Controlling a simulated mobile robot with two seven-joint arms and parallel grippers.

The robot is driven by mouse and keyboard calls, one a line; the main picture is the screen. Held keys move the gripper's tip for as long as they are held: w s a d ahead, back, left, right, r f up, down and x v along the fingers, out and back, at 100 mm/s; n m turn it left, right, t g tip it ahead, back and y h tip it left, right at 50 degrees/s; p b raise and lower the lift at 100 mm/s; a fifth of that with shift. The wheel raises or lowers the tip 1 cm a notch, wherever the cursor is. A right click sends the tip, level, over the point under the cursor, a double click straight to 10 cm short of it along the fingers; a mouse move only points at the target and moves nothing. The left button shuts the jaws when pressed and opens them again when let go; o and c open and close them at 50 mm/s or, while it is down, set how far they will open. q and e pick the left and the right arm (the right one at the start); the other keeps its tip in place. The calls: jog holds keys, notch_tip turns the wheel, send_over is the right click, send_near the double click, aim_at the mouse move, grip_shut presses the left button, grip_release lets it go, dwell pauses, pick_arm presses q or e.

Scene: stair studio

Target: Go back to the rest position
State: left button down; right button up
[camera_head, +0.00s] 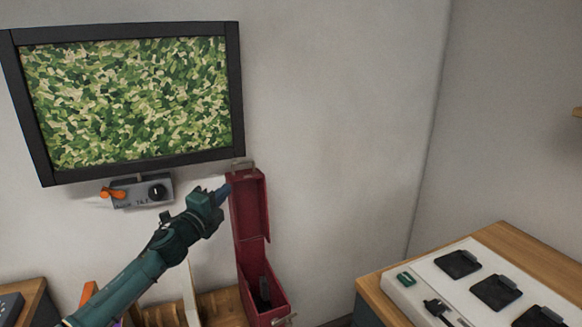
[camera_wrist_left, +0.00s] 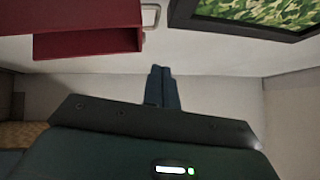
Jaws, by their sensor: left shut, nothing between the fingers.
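My left gripper (camera_head: 222,190) comes in from the lower left of the head view, on a dark green arm. Its blue fingers are shut with nothing between them. It is in front of the wall, just left of the upper part of an open red box (camera_head: 250,225). In the left wrist view the fingers (camera_wrist_left: 161,86) are together, pointing toward the pale wall, and the red box (camera_wrist_left: 85,42) is at the upper left. I cannot tell whether the gripper touches the box. My right gripper is in neither view.
A framed camouflage-patterned panel (camera_head: 130,100) hangs on the wall. Below it is a grey unit (camera_head: 140,190) with a black knob and an orange handle. At lower right a wooden table (camera_head: 500,240) holds a white board (camera_head: 420,277) with black pads. The wall between box and corner is bare.

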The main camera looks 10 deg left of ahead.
pick_arm(q)
jog(key=s+d+f+n+g, duration=0.2)
jog(key=s+d+f+n, duration=0.25)
jog(key=s+f, duration=0.35)
jog(key=s+d+f+n+g, duration=0.1)
jog(key=s+d+f+n, duration=0.3)
jog(key=f, duration=0.7)
jog(key=s+d+f+n+g, duration=0.2)
jog(key=s+f+n, duration=0.1)
jog(key=s, duration=0.5)
jog(key=s+d+f+n+g, duration=0.1)
jog(key=s+f+n, duration=0.3)
jog(key=s, duration=0.5)
jog(key=s+d+f+n+g+y, duration=0.1)
jog(key=s+d+f+n+g, duration=0.1)
jog(key=s, duration=0.7)
notch_tip(320, 180, down, 2)
jog(key=shift+s+d+f+n+g, duration=0.15)
jog(key=shift+d+n+g, duration=0.15)
jog(key=shift+d+n, duration=0.4)
jog(key=shift+a, duration=0.1)
jog(key=shift+a, duration=0.15)
